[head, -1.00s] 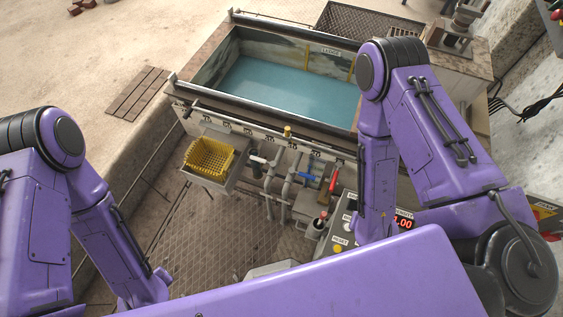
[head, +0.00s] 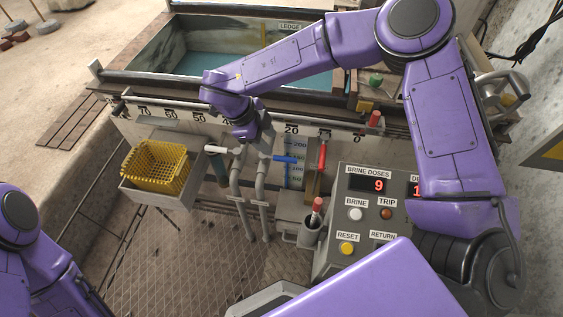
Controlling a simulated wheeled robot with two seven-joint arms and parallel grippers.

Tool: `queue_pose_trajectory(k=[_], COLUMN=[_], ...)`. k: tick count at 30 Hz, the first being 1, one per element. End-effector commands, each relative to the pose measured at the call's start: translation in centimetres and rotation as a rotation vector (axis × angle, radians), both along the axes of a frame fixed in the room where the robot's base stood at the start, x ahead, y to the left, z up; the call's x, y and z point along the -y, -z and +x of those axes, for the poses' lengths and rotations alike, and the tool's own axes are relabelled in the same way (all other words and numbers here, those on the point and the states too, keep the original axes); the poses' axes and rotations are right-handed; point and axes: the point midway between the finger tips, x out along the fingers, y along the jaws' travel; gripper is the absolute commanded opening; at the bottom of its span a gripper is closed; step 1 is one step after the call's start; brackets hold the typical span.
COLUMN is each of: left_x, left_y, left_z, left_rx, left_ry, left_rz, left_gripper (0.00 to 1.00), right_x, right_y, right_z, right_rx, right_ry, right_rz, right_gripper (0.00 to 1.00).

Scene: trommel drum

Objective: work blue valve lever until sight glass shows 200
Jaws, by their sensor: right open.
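The blue valve lever (head: 286,159) sticks out to the right from a grey pipe on the tank's front. The sight glass (head: 295,168) is a narrow upright scale behind and beside the lever, with a 200 mark near its top; its liquid level is too small to read surely. My right arm reaches across the tank from the right, and my right gripper (head: 264,146) points down just left of the blue lever. It is open, and whether it touches the lever or pipe cannot be told. My left gripper is out of view.
A white lever (head: 222,150) is to the left and a red lever (head: 322,156) to the right. A yellow basket (head: 154,166) sits in a grey tray. The control panel (head: 362,210) shows 9 brine doses. A red-handled tool (head: 316,206) stands in a cup.

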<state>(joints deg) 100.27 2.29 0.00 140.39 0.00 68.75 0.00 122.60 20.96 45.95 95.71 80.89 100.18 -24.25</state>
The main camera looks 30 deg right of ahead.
Motion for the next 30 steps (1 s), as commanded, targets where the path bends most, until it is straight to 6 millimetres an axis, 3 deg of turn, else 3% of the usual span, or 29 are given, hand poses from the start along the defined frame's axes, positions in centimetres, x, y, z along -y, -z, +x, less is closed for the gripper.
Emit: queue_pose_trajectory(k=[6,12,23,27,30], left_x=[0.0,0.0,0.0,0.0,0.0], left_y=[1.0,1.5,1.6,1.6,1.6], left_z=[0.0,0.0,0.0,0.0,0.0], left_rx=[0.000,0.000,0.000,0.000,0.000], left_ry=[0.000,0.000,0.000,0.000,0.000], left_rz=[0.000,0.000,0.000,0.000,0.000], left_gripper=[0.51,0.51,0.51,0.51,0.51], right_x=[2.2,3.6,3.9,3.9,3.9], right_y=[4.8,7.7,8.4,8.4,8.4], right_z=[-0.6,-0.9,-0.9,-0.9,-0.9], right_rx=[-0.005,-0.003,-0.002,-0.002,-0.002], right_ry=[0.001,0.000,-0.002,-0.002,-0.002], right_rz=[-0.003,-0.004,-0.004,-0.004,-0.004], right_gripper=[0.44,0.44,0.44,0.00,0.00])
